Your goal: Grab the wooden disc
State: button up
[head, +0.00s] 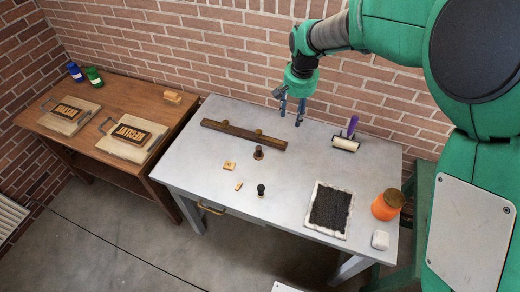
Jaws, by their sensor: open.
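No loose wooden disc can be made out for certain. The nearest match is a round brown disc-shaped top (395,198) on an orange jar (383,210), near the right edge of the grey table (190,165). My gripper (291,114) is open and empty, its fingers pointing down above the far middle of the table. It is apart from the jar, well to its left and farther back. A long dark wooden bar (225,129) with small knobs lies left of my gripper.
A roller with purple handle (345,142), a black-filled white tray (330,208), a white block (380,240), small stamps (261,189) and wooden pieces (229,166) lie on the table. A brown table (130,92) at left holds two lettered plates. A brick wall stands behind.

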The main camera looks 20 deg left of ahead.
jog(key=g+p, duration=0.1)
send_over(259, 148)
notch_tip(259, 148, down, 15)
jog(key=shift+a+r+h, duration=0.15)
jog(key=shift+a+h, duration=0.05)
jog(key=shift+h, duration=0.1)
jog(key=shift+f, duration=4.3)
jog(key=shift+f, duration=0.1)
jog(key=shift+f+b, duration=0.4)
jog(key=shift+f, duration=2.1)
jog(key=shift+d, duration=0.1)
grip_shut()
